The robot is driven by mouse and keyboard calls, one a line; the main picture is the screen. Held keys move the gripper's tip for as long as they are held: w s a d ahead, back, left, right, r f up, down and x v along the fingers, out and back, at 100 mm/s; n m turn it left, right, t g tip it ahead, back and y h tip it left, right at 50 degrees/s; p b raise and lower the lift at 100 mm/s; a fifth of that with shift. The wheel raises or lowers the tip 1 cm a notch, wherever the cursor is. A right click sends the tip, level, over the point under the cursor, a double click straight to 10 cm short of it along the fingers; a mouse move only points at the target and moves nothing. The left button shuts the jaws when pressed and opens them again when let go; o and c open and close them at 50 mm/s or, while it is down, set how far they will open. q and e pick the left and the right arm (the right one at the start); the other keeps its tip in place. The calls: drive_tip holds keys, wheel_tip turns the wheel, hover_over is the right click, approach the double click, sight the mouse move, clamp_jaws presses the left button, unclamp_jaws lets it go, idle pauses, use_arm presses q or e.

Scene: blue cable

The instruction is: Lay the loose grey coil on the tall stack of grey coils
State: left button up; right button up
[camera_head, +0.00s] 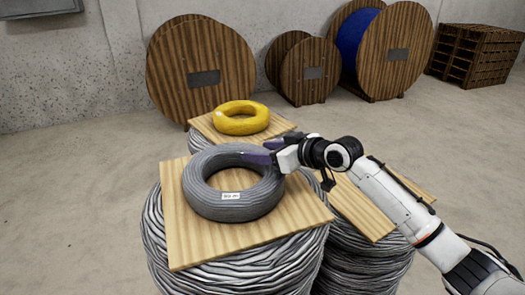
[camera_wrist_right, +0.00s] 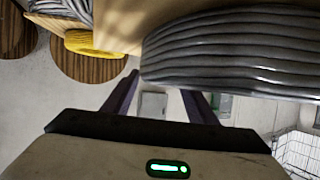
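The loose grey coil (camera_head: 210,205), with a small white label, lies flat on a square wooden board (camera_head: 292,215) atop the tall stack of grey coils (camera_head: 235,262). My right gripper (camera_head: 262,153) is at the coil's far right side, with one dark purple finger overlapping the coil in the head view. In the right wrist view the fingers (camera_wrist_right: 160,88) are spread apart, and the coil (camera_wrist_right: 225,50) fills the upper right, close to the fingertips. I cannot tell whether they touch it. My left gripper is not in view.
A yellow coil (camera_head: 241,118) lies on another boarded stack behind. A lower stack (camera_head: 365,262) with a bare board (camera_head: 350,205) stands at right, partly under my right arm. Wooden cable reels (camera_head: 203,60) and brown pallets (camera_head: 475,55) line the wall. Floor at left is clear.

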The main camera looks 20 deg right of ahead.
drive_tip(key=v, duration=1.2)
